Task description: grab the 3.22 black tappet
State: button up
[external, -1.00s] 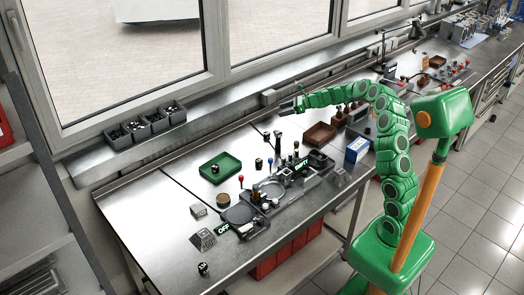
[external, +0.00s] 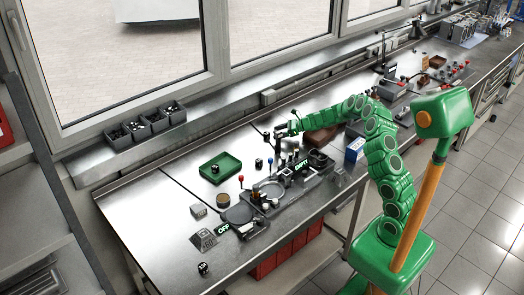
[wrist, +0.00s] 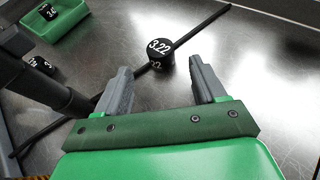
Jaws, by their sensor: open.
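The black tappet marked 3.22 (wrist: 160,54) stands on the metal bench in the wrist view, its white number readable on top. My gripper (wrist: 159,68) is open and empty, with its grey fingers left and right of the tappet in the picture. The tappet appears just beyond the fingertips; I see no contact. In the external view my gripper (external: 293,127) is over the back of the bench, beside a dark upright stand. I cannot pick out the 3.22 tappet there.
A thin black rod (wrist: 202,25) passes by the tappet. A dark post (wrist: 42,82) is close on the left. Another black tappet (wrist: 42,65) sits near the green tray (wrist: 70,24), which holds a numbered tappet. Bare bench lies to the right.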

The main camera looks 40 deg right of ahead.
aim_at(267, 135)
jog(key=shift+r+x, duration=0.2)
jog(key=shift+x, duration=2.45)
jog(key=shift+w, duration=0.15)
jog(key=shift+c, duration=0.3)
jog(key=c, duration=1.1)
